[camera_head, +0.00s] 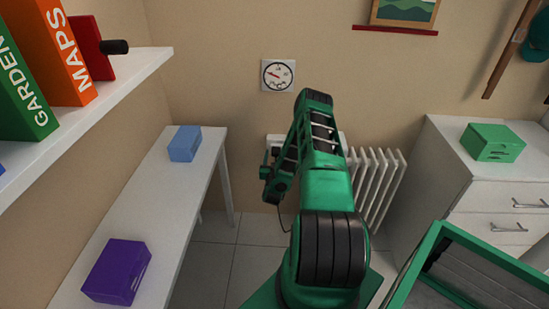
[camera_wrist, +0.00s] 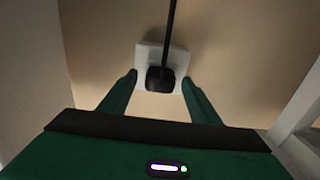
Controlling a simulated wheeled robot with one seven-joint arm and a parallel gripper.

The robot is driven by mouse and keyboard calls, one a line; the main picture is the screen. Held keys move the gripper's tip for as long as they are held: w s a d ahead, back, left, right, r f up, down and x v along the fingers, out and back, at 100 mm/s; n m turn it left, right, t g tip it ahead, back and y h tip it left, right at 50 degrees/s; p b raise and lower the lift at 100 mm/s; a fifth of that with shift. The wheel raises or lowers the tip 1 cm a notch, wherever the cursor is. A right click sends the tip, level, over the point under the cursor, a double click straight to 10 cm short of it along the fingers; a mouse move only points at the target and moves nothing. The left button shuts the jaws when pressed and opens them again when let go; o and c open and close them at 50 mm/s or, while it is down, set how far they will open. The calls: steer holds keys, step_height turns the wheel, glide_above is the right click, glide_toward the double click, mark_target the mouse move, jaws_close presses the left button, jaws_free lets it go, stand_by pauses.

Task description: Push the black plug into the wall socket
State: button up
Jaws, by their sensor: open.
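The black plug (camera_wrist: 160,82) shows in the wrist view, in front of the white wall socket (camera_wrist: 147,56), with its dark cable running to the top edge. I cannot tell how deep the plug sits in the socket. My gripper (camera_wrist: 160,77) is open, its two green fingers on either side of the plug with gaps between. In the head view my gripper (camera_head: 272,178) is low near the back wall, left of the radiator. A thin dark cable (camera_head: 281,220) hangs below it. The plug and socket are mostly hidden there by my arm.
A white radiator (camera_head: 377,182) stands right behind my arm. A white bench (camera_head: 173,208) with a blue box (camera_head: 185,143) and a purple box (camera_head: 117,271) is on the left. A white drawer cabinet (camera_head: 447,150) is on the right. A gauge (camera_head: 278,75) hangs above.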

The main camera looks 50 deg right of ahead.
steer(key=v, duration=1)
steer(key=shift+s+a, duration=0.25)
steer(key=w+a+r+n+y, duration=0.2)
steer(key=w+r+n+y, duration=0.4)
steer(key=w+r, duration=0.4)
steer(key=s+a+r+g+y, duration=0.3)
steer(key=s+a+r, duration=0.1)
steer(key=r, duration=0.6)
steer(key=s+a+r+g+y, duration=0.1)
steer(key=s+a+r+g, duration=0.2)
steer(key=s, duration=0.9)
steer(key=s+a+r+m+g+y, duration=0.1)
steer(key=s+a+r+g+y, duration=0.1)
steer(key=s+a+r, duration=0.6)
steer(key=s+a+r+m+g+y, duration=0.1)
steer(key=s+a+r, duration=0.5)
steer(key=s, duration=1.1)
steer(key=a+g+y, duration=0.1)
steer(key=a+g, duration=0.1)
steer(key=shift+r+g, duration=0.2)
steer(key=shift+g, duration=0.1)
steer(key=shift+s+a, duration=0.1)
